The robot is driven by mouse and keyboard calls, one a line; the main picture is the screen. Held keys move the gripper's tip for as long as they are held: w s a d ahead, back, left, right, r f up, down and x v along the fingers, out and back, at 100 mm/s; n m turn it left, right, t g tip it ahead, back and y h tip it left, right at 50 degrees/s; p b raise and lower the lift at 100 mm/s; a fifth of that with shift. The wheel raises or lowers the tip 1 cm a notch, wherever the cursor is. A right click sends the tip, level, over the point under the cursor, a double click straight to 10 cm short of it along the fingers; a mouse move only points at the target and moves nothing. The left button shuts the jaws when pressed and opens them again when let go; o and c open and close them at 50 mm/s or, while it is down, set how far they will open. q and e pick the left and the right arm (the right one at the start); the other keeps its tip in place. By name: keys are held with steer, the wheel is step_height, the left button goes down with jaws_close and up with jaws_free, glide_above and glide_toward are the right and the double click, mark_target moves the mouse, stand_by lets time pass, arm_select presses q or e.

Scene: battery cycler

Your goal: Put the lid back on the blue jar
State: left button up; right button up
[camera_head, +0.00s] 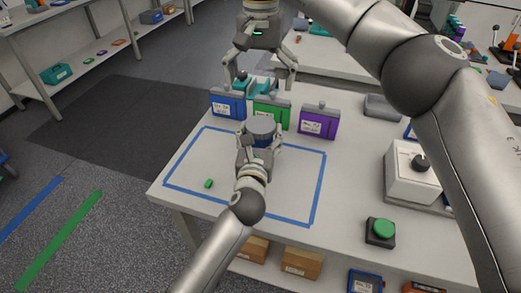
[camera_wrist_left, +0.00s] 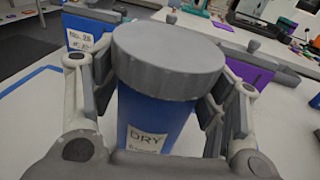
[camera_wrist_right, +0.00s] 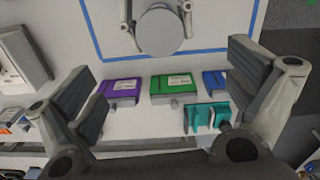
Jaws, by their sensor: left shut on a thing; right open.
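The blue jar (camera_wrist_left: 150,112) stands upright with a white "DRY" label, inside the blue tape rectangle on the table. The grey lid (camera_wrist_left: 168,62) is on top of the jar; whether it is fully seated I cannot tell. The lid also shows in the head view (camera_head: 261,127) and the right wrist view (camera_wrist_right: 160,31). My left gripper (camera_head: 259,146) is shut on the jar's body, a finger on each side below the lid. My right gripper (camera_head: 262,82) is open and empty, over the teal holder (camera_wrist_right: 205,117) behind the coloured boxes.
Blue (camera_head: 228,104), green (camera_head: 271,113) and purple (camera_head: 318,122) boxes stand in a row behind the jar. A small green piece (camera_head: 208,183) lies inside the tape. A green button (camera_head: 382,229) and a white device with a black knob (camera_head: 412,175) stand at right.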

steer(key=shift+r, duration=2.55)
arm_select(q)
steer(key=o, duration=2.1)
steer(key=shift+c, duration=0.2)
steer(key=s+a, duration=0.1)
steer(key=s, duration=1.1)
steer(key=shift+a+r, duration=0.2)
steer(key=shift+r, duration=0.1)
